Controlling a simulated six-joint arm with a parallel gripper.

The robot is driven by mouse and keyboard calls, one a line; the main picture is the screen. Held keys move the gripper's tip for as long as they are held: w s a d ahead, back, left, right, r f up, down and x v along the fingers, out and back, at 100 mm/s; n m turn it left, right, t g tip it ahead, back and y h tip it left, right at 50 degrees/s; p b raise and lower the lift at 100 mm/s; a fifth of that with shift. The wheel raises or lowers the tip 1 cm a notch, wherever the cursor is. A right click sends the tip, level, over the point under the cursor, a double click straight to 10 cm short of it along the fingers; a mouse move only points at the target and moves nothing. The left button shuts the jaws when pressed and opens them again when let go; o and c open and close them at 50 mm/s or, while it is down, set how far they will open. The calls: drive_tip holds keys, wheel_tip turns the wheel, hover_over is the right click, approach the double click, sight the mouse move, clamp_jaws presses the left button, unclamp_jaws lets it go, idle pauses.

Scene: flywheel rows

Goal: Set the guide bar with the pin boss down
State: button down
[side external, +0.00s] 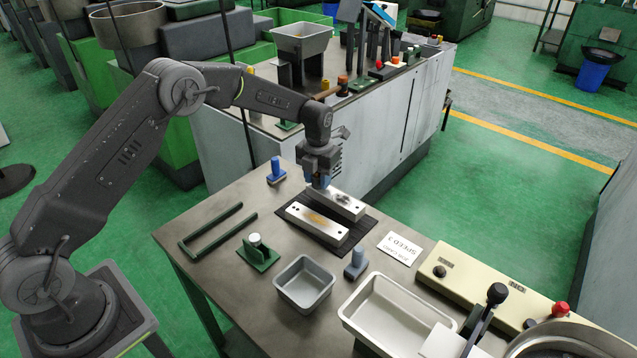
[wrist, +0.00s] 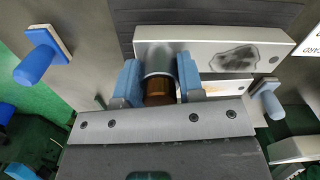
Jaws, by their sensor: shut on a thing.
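My gripper (wrist: 160,88) is shut, its blue pads on both sides of a short round metal piece (wrist: 158,62), silver with a brown face, which looks like the pin boss. It overlaps the far pale bar (wrist: 190,48) in the wrist view; their join is hidden. That far bar, with a dark stain, also shows in the side view (side external: 347,205), beneath my gripper (side external: 320,186). I cannot tell whether it touches the mat. A second bar (side external: 317,223), with a brown stain, lies parallel in front of it and is partly hidden in the wrist view.
The bars are over a dark ribbed mat (side external: 350,240). Around it are a blue-handled piece (side external: 276,174), a grey-blue one (side external: 355,264), a white card (side external: 399,248), a grey bin (side external: 304,286), a green bracket (side external: 258,256) and a green U-shaped frame (side external: 205,243). A pale tray (side external: 365,320) stands at front right.

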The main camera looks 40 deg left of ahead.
drive_tip(key=shift+f, duration=0.7)
drive_tip(key=shift+f, duration=0.2)
drive_tip(key=c, duration=0.7)
unclamp_jaws()
drive_tip(key=shift+c, duration=0.2)
